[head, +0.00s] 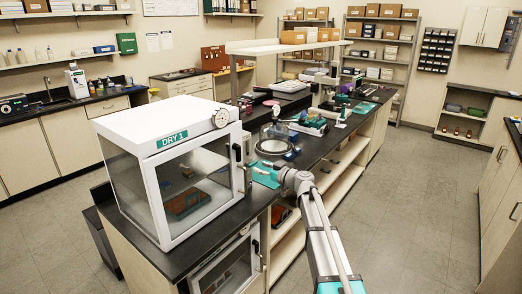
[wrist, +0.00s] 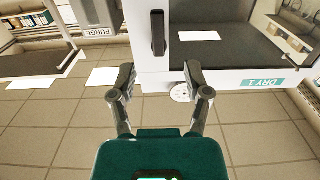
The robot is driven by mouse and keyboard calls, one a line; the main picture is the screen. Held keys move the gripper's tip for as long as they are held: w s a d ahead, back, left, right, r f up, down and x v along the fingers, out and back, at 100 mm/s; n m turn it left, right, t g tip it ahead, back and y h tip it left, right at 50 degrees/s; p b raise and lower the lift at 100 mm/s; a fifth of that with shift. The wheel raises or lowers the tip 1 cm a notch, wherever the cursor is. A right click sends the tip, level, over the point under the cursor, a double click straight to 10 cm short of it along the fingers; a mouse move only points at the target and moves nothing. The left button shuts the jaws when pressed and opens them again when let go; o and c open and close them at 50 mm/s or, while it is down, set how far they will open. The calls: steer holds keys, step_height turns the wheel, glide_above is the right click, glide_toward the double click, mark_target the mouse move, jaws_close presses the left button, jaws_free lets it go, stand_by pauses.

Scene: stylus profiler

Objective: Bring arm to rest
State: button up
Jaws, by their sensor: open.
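My arm (head: 322,240) reaches from the bottom of the head view up to the right side of the white cabinet labelled DRY 1 (head: 205,143). In the head view my gripper is small and hard to make out near the cabinet's door side. In the wrist view my gripper (wrist: 160,82) is open, with its two fingers apart and nothing held between them. The cabinet appears upside down there, with its dark door handle (wrist: 158,33) beyond the fingers and its round dial (wrist: 182,93) behind the right finger. The green DRY 1 label (wrist: 262,82) is at the right.
The cabinet stands on the black-topped island bench (head: 180,262), which carries instruments and small items behind my arm. A box marked PURGE (wrist: 97,12) is near the gripper. A second cabinet (head: 228,268) sits below. Floor to the right (head: 410,190) is clear.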

steer(key=s+d+f+m+g+h, duration=0.25)
steer(key=s+f, duration=0.35)
steer(key=s, duration=0.4)
steer(key=s+d+f+m+g+h, duration=0.1)
steer(key=s+f+g+h, duration=0.25)
steer(key=s+f, duration=0.4)
steer(key=s+d+f+m+g+h, duration=0.2)
steer(key=s+d, duration=0.4)
steer(key=s, duration=0.4)
steer(key=s+d+f+m+g+h, duration=0.3)
steer(key=s+d+m+h, duration=0.2)
steer(key=s, duration=0.5)
steer(key=shift+d+h, duration=0.5)
steer(key=shift+d, duration=0.4)
